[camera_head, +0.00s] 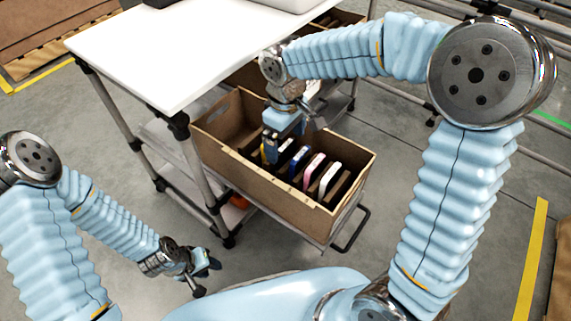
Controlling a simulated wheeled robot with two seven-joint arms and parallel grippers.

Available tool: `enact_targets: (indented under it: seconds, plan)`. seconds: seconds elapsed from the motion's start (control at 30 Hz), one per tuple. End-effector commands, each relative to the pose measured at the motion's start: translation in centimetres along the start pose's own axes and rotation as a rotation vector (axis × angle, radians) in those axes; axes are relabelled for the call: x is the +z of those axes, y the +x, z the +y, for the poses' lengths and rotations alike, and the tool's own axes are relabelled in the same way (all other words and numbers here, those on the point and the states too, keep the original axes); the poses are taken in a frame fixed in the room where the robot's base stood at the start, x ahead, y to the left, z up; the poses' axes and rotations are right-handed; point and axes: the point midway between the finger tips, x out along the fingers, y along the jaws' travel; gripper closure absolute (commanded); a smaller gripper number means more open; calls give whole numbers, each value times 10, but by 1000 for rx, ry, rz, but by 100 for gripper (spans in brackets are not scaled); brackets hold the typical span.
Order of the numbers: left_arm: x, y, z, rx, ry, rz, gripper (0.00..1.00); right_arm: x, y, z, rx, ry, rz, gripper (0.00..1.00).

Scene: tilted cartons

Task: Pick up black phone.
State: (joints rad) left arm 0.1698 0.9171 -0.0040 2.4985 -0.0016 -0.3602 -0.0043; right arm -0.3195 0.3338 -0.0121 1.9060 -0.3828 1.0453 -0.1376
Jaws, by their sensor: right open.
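A brown carton (290,193) tilts toward me on the cart and holds several phones upright in a row of slots. From the right, I see a white phone (330,179), a pink one (314,168) and a blue one (299,161). Further left is a dark phone with a pale edge (286,146), partly covered by my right gripper; I cannot tell for sure that it is the black phone. A bit of yellow (264,153) shows at the left end. My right gripper (282,139) is open and points down into the carton's left part. My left gripper (205,266) hangs low, away from the carton.
A white tabletop (170,45) on a grey pipe frame stands just behind and left of the carton. Another carton (250,75) sits partly hidden behind my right arm. A black handle (355,230) sticks out at the front right. Open floor lies at the left.

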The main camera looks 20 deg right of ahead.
Motion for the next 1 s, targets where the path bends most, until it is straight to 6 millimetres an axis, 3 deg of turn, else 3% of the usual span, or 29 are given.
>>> enact_targets:
  seconds: [0.13, 0.4, 0.73, 1.0]
  plan:
    - [0, 5, -1, 1, 0, -1, 64, 0, 22, 0, -1, 1, -1, 0]
    - [0, 4, -1, 1, 0, -1, 64, 0, 25, 0, 0, 1, 0, 0]
    - [0, 4, -1, 1, 0, -1, 64, 0, 24, 0, 0, 1, 0, 49]
    - [0, 4, -1, 1, 0, -1, 64, 0, 23, 0, 0, 1, 1, 50]
